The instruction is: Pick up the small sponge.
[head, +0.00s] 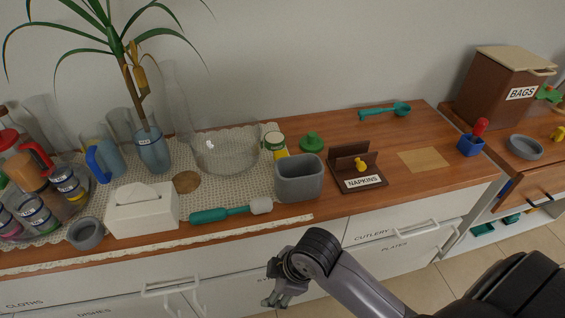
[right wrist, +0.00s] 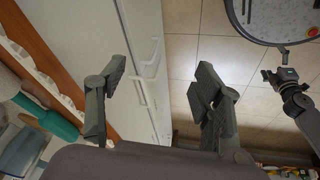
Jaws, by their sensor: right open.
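I cannot make out a small sponge for certain in either view. My right gripper (head: 277,291) hangs in front of the counter, below its front edge, at the bottom middle of the head view. In the right wrist view its two fingers (right wrist: 158,92) are spread apart with nothing between them. Another gripper (right wrist: 275,80), apparently my left one, shows small at the right of the right wrist view; its finger opening is unclear. My left gripper is not in the head view.
A glass bowl (head: 225,155) and a potted plant (head: 152,152) stand behind. Drawer handles (head: 168,288) protrude below. The counter right of the napkin holder is fairly clear.

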